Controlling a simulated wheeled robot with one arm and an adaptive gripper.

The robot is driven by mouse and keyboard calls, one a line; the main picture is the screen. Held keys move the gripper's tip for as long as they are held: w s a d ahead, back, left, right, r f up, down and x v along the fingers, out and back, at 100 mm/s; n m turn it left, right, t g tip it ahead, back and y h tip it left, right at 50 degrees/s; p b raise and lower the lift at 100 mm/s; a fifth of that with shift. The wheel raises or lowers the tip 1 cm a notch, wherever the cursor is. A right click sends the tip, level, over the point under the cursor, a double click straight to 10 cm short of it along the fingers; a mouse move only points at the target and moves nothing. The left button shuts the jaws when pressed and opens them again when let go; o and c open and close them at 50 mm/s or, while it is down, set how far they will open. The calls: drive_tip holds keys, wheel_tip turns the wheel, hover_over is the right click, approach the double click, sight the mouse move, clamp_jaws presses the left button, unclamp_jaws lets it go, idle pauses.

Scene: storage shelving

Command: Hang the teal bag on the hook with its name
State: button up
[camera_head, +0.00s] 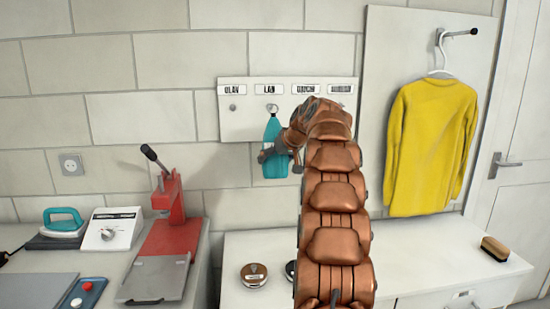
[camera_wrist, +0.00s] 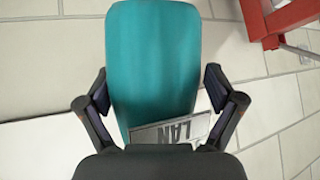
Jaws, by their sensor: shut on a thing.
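The teal bag (camera_head: 275,169) hangs upright against the hook board (camera_head: 240,127), below the label "LAN" (camera_head: 270,89). A ring at its top is at the hook (camera_head: 272,107) under that label; I cannot tell whether the ring is over the hook. My gripper (camera_head: 279,157) is shut on the bag's lower middle part. In the wrist view the teal bag (camera_wrist: 152,60) fills the space between my fingers, and a tag on it reads "LAN" (camera_wrist: 170,132). My arm hides part of the board's right side.
Other hooks sit under labels such as "OLAV" (camera_head: 232,90). A yellow shirt (camera_head: 432,145) hangs at the right. A white cabinet top (camera_head: 400,262) below holds a brush (camera_head: 494,248) and a round tin (camera_head: 254,275). A red press (camera_head: 168,215) stands left.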

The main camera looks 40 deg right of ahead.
drive_tip(key=w+d+p, duration=0.1)
drive_tip(key=w+p, duration=0.1)
drive_tip(key=w+d+f+p, duration=0.1)
drive_tip(key=w+d+p, duration=0.1)
drive_tip(key=shift+w+d+p, duration=0.2)
drive_tip(key=shift+w+p, duration=0.05)
drive_tip(key=shift+p, duration=0.05)
idle(0.7)
drive_tip(key=shift+f, duration=0.15)
idle(0.5)
drive_tip(key=o, duration=1.2)
